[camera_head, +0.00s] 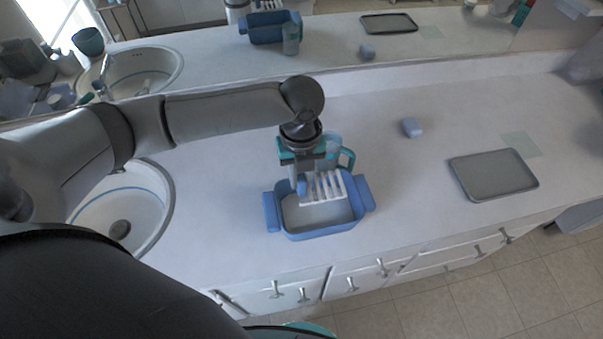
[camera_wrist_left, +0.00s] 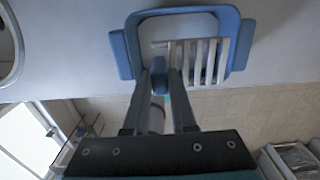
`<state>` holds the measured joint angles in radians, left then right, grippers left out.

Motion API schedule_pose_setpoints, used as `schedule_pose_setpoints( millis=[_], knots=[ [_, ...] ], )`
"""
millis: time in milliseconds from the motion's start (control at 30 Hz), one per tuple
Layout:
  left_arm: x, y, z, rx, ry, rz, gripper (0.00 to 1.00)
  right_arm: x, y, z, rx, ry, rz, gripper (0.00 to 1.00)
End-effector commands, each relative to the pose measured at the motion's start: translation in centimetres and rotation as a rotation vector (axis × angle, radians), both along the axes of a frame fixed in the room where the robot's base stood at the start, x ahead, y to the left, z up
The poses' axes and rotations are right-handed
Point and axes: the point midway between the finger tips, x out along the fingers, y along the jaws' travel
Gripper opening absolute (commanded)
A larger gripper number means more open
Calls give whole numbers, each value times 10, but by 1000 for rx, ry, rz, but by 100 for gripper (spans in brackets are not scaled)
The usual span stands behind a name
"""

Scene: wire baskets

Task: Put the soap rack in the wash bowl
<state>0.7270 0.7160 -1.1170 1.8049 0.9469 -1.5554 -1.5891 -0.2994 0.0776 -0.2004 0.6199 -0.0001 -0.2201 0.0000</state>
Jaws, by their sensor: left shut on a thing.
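The blue wash bowl (camera_head: 325,231) with a handle at each side stands on the counter. It also shows in the left wrist view (camera_wrist_left: 133,32). The white slatted soap rack (camera_head: 329,187) is at the back part of the bowl opening, seemingly tilted. Its slats show in the left wrist view (camera_wrist_left: 209,62). My left gripper (camera_head: 299,184) points down at the rack's left end and is shut on the rack. A small blue piece shows at the fingertips. I cannot tell whether the rack touches the bowl. My right gripper is not in view.
A sink (camera_head: 152,212) is at left. A light blue block (camera_head: 412,127) and a grey tray (camera_head: 494,174) lie at right. The counter between bowl and tray is clear.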

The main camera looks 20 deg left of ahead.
Motion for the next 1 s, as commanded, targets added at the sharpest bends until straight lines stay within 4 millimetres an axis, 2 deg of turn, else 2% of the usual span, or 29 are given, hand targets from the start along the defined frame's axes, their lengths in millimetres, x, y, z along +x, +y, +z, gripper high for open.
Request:
schedule_pose_setpoints(
  millis=[233,400,1000],
  knots=[
    [-1,0,3,0,2,1,0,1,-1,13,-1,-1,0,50],
    [0,0,-19,0,1,1,0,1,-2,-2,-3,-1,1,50],
    [0,0,-80,0,0,1,0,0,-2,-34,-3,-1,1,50]
  ],
)
